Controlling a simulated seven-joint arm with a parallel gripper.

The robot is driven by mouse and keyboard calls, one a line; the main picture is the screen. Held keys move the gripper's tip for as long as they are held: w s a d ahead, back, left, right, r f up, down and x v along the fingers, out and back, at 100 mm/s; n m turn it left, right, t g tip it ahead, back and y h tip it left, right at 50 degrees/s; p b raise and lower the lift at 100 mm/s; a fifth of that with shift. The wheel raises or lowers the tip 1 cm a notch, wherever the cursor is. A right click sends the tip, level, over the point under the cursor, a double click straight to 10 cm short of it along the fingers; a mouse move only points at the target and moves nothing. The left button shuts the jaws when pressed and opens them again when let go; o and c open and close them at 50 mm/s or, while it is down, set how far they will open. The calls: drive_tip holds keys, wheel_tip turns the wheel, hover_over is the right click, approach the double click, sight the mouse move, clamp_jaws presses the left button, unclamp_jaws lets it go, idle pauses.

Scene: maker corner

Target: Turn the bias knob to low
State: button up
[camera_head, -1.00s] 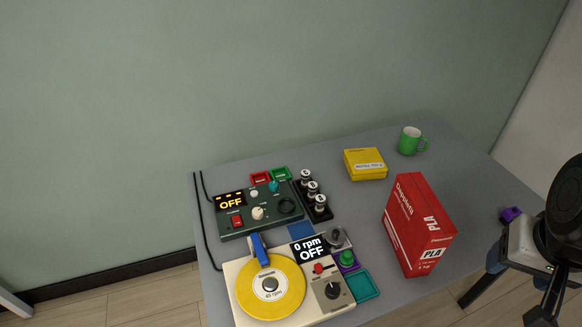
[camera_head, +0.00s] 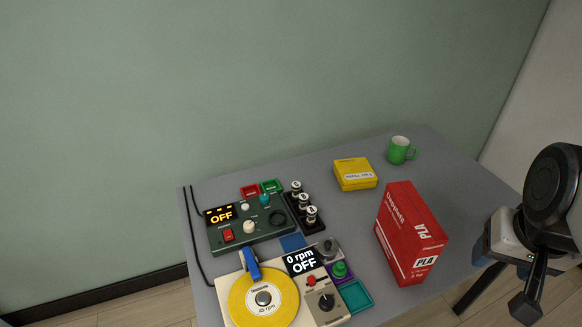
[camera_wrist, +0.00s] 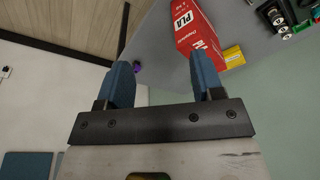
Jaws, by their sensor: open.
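A dark green panel unit (camera_head: 262,247) lies at the back left of the table, its display reading OFF. It carries a cream knob (camera_head: 249,227), a teal knob (camera_head: 264,199), a small pale knob (camera_head: 245,207) and a red switch (camera_head: 228,235). Labels are too small to read, so I cannot tell which knob is bias or how it is set. My gripper (camera_wrist: 160,68) is open and empty in the wrist view, with two blue fingers apart. It is off the table's right side, far from the panel.
A turntable (camera_head: 264,297) with a yellow disc stands in front of the panel. Black-and-white tubes (camera_head: 304,203) stand right of it. A tall red PLA box (camera_head: 409,235) stands between my arm and the panel. A yellow box (camera_head: 355,173) and green mug (camera_head: 400,150) are behind.

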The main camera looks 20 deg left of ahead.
drive_tip(key=w+a+f+n, duration=0.1)
drive_tip(key=w+a, duration=1)
drive_tip(key=w, duration=0.3)
drive_tip(key=n+g, duration=0.2)
drive_tip(key=g, duration=0.1)
hover_over(264, 197)
drive_tip(key=f, duration=2.3)
drive_tip(key=shift+w+d, duration=0.15)
drive_tip(key=shift+d, duration=0.25)
drive_tip(key=shift+a+f, duration=0.3)
drive_tip(key=shift+a, duration=0.1)
drive_tip(key=shift+f, duration=0.1)
drive_tip(key=shift+f, duration=3.8)
